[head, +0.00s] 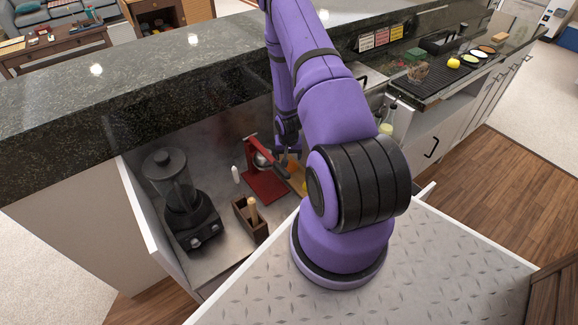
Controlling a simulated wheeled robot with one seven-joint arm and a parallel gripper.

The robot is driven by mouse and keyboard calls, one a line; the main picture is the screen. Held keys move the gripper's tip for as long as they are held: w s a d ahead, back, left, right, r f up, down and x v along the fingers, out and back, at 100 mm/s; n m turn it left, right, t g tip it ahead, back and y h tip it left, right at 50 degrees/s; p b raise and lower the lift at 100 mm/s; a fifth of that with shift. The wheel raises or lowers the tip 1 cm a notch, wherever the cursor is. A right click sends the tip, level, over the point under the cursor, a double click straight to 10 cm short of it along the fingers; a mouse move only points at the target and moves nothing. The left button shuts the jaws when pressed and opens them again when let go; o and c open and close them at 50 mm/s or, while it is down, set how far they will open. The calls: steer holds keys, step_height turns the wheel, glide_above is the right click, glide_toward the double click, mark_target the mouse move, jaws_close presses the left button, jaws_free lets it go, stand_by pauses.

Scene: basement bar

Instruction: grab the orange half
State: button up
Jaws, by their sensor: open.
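A small orange patch (293,167), which looks like the orange half, shows on a light wooden board on the counter, just right of the red citrus press (264,182). My arm hides part of this spot. My gripper (289,158) points down at the board, very near the orange patch. Its jaws are open and look small and dark. I cannot tell whether they stand around the orange half or just above it.
A blender (182,200) and a wooden tool box (250,218) stand left and in front of the press. A yellow fruit (308,186) is partly hidden by my arm. A bottle (388,120) stands to the right. A raised dark stone bar (120,110) runs behind.

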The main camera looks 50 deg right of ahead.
mark_target(289, 165)
steer(key=shift+d+f, duration=0.2)
steer(key=shift+f, duration=1.2)
steer(key=shift+d+f, duration=0.2)
steer(key=shift+f, duration=1.2)
steer(key=c, duration=0.7)
steer(key=shift+o, duration=0.2)
steer(key=shift+w+r, duration=0.1)
steer(key=shift+r, duration=0.1)
